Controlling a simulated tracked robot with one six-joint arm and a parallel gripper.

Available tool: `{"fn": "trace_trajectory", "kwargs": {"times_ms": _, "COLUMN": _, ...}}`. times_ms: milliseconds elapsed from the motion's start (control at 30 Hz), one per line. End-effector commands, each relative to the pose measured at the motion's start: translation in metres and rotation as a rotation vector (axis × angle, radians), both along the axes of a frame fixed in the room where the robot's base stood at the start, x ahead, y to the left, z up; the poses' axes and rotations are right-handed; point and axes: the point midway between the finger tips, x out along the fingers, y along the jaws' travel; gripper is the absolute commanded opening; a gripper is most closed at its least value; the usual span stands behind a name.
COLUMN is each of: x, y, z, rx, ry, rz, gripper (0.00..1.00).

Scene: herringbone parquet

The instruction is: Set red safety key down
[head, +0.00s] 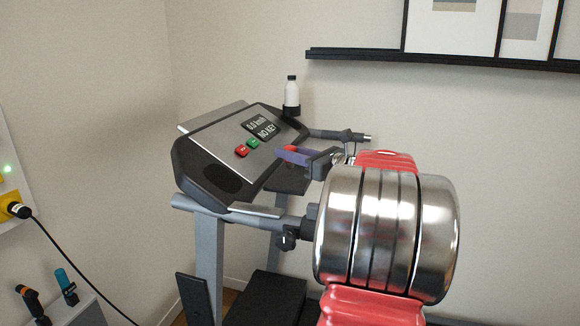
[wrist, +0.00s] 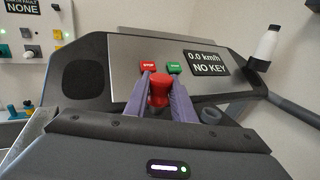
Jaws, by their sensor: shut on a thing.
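The red safety key (wrist: 158,92) is between the two purple fingers of my gripper (wrist: 160,84) in the wrist view. The fingers are shut on it, one on each side. The console display (wrist: 208,63) reads 0.0 km/h and NO KEY. In the wrist view the key appears just below the red stop button (wrist: 148,66) and green start button (wrist: 174,68). I cannot tell whether the key touches the console.
A white bottle with a dark cap (head: 291,92) stands at the console's far corner. Handrails (head: 340,135) extend from the console. A wall panel (head: 12,190) with a cable is at left, a black shelf (head: 400,57) above.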

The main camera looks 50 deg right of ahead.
Motion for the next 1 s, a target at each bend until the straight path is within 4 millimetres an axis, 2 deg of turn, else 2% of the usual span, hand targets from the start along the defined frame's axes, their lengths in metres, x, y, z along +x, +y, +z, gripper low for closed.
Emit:
{"fn": "trace_trajectory", "kwargs": {"times_ms": 167, "x": 0.000, "y": 0.000, "z": -0.008, "rx": 0.001, "ry": 0.000, "rz": 0.000, "gripper": 0.01}}
{"fn": "trace_trajectory", "kwargs": {"times_ms": 400, "x": 0.000, "y": 0.000, "z": -0.035, "rx": 0.001, "ry": 0.000, "rz": 0.000, "gripper": 0.01}}
{"fn": "trace_trajectory", "kwargs": {"times_ms": 800, "x": 0.000, "y": 0.000, "z": -0.039, "rx": 0.000, "ry": 0.000, "rz": 0.000, "gripper": 0.01}}
{"fn": "trace_trajectory", "kwargs": {"times_ms": 833, "x": 0.000, "y": 0.000, "z": -0.039, "rx": 0.000, "ry": 0.000, "rz": 0.000, "gripper": 0.23}}
{"fn": "trace_trajectory", "kwargs": {"times_ms": 1000, "x": 0.000, "y": 0.000, "z": -0.039, "rx": 0.000, "ry": 0.000, "rz": 0.000, "gripper": 0.35}}
